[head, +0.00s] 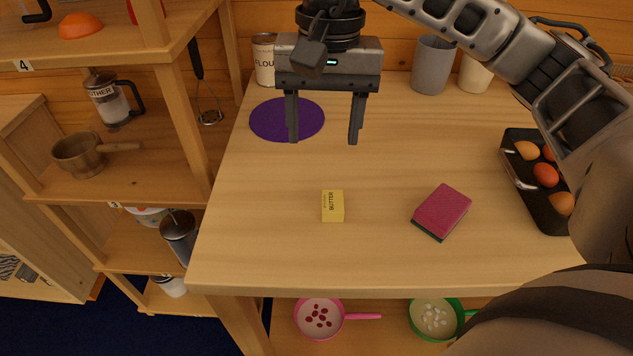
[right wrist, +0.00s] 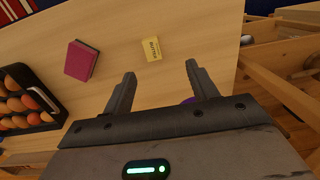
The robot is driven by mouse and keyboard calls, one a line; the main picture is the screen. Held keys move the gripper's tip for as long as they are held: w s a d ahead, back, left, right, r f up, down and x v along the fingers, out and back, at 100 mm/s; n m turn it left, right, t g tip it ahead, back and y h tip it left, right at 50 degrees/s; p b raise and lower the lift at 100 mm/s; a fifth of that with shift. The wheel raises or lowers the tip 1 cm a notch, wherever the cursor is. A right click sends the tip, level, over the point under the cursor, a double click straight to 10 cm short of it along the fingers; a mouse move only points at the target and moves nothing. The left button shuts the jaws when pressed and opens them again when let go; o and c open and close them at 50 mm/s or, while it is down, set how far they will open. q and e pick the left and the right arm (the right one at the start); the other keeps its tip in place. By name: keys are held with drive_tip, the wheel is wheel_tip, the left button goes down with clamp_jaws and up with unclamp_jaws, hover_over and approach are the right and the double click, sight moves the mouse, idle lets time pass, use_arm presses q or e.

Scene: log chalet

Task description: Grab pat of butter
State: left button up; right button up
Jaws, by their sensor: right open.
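The pat of butter (head: 333,206) is a small yellow block with the word BUTTER on it, lying flat near the front middle of the wooden table. It also shows in the right wrist view (right wrist: 152,48), ahead of the fingertips. My right gripper (head: 323,142) is above the back part of the table, in front of the flour canister. Its two fingers are apart with nothing between them. In the right wrist view the open fingers (right wrist: 160,75) point towards the butter but do not touch it. My left gripper is not in view.
A pink and green sponge (head: 442,211) lies right of the butter. A black tray of eggs (head: 522,201) stands at the right edge. A purple round mat (head: 270,119) and flour canister (head: 264,60) are at back left. Table around the butter is clear. Shelves (head: 150,180) stand at left.

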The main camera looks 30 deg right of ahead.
drive_tip(key=d, duration=0.2)
hover_over(333, 201)
drive_tip(key=shift+h, duration=0.3)
drive_tip(key=f, duration=0.9)
drive_tip(key=shift+w+a+f, duration=0.2)
drive_tip(key=shift+a+f, duration=0.1)
drive_tip(key=f, duration=0.1)
drive_tip(key=f+p, duration=0.1)
drive_tip(key=f, duration=0.2)
drive_tip(key=shift+s+d+f, duration=0.2)
drive_tip(key=shift+d+f, duration=0.1)
drive_tip(key=shift+f, duration=0.5)
drive_tip(key=c, duration=1.1)
